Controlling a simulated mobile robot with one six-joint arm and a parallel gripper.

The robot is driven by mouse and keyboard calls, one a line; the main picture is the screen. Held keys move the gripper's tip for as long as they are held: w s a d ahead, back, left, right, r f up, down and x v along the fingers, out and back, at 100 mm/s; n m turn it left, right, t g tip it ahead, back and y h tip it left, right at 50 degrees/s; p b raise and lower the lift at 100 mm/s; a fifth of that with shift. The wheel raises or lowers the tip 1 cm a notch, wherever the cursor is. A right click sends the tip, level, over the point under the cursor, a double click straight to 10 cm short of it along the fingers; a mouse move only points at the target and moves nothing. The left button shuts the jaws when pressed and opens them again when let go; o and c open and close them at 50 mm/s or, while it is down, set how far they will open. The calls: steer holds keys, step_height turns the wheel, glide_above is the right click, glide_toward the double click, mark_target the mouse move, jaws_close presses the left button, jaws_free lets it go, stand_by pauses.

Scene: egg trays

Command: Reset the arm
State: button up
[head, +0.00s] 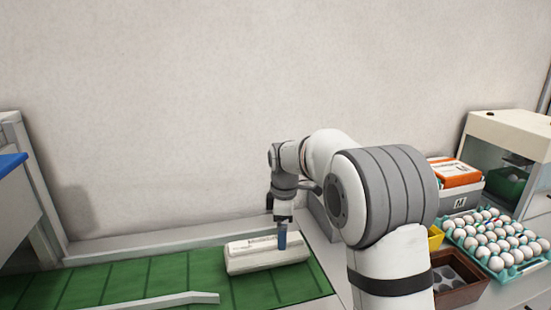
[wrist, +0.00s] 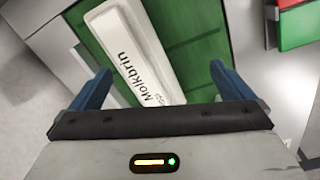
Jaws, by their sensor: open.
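My gripper (wrist: 163,88) is open, with its two blue fingers spread apart in the wrist view. In the head view my gripper (head: 282,241) points down at the long white egg carton (head: 262,262). The carton lies closed on the green conveyor belt (head: 110,288). In the wrist view the carton (wrist: 128,48) shows printed lettering and sits between and beyond the fingers. Whether the fingers touch the carton cannot be told. My arm hides part of the area to the right of the belt in the head view.
A teal tray of white eggs (head: 515,266) stands at the right. Nearby are a brown box with round cups (head: 468,293), a yellow container (head: 435,239), a grey bin marked M (head: 468,200) and a glass-fronted cabinet (head: 515,130). A pale rail (head: 165,301) runs along the belt's front. The wall stands behind.

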steer(key=s+d+r+m, duration=0.4)
steer(key=s+d+m, duration=0.25)
steer(key=s, duration=0.35)
steer(key=s+d+f+m+t, duration=0.1)
steer(key=s+d+m, duration=0.2)
steer(key=s, duration=0.7)
steer(key=s+d+f+m+t, duration=0.1)
steer(key=s+d+m, duration=0.3)
steer(key=s+m, duration=0.4)
steer(key=s, duration=0.2)
steer(key=shift+s+f, duration=0.2)
steer(key=shift+s, duration=0.15)
steer(key=shift+d, duration=0.1)
steer(key=shift+c, duration=0.2)
